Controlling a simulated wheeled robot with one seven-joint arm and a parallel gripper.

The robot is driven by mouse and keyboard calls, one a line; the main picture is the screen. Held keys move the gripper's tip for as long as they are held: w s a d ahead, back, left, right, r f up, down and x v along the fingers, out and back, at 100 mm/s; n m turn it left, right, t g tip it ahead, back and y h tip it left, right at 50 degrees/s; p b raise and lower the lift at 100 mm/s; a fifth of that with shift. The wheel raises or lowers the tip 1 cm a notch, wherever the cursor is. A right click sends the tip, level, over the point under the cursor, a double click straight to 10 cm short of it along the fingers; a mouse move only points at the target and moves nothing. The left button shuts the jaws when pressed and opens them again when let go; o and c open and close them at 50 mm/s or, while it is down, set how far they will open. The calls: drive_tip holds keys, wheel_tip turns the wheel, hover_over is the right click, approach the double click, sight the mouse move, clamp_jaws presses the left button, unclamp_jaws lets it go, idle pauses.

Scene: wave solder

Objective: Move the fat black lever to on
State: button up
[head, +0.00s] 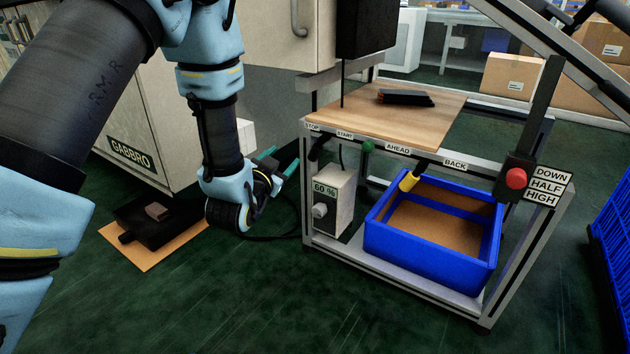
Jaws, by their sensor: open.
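A thick black lever (318,147) sticks out at the left front corner of the workbench, near the STOP and START labels. Its free end points down and left; which label it is set to is hard to tell. No label reading "on" is legible. My gripper (281,161), with teal fingers, is open and empty. In the picture it is just left of the bench corner and the black lever, apart from the lever.
The bench front also carries a green knob (367,147), a yellow-handled lever (409,181) and a red knob (516,178). A grey 60 % dial box (333,203) and a blue crate (430,262) sit below. A cable runs behind my gripper.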

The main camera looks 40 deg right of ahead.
sight(313, 155)
drive_tip(key=s+d+f+m+h+b, duration=0.1)
drive_tip(key=s+d+f+h+b, duration=0.1)
drive_tip(key=s+f, duration=0.1)
drive_tip(key=b+x, duration=0.1)
drive_tip(key=x, duration=0.2)
drive_tip(key=b+x, duration=0.1)
drive_tip(key=x, duration=0.3)
drive_tip(key=b+x, duration=0.1)
drive_tip(key=x, duration=0.2)
drive_tip(key=shift+s+d+f, duration=0.1)
drive_tip(key=shift+d+f, duration=0.05)
drive_tip(key=shift+d, duration=0.35)
clamp_jaws()
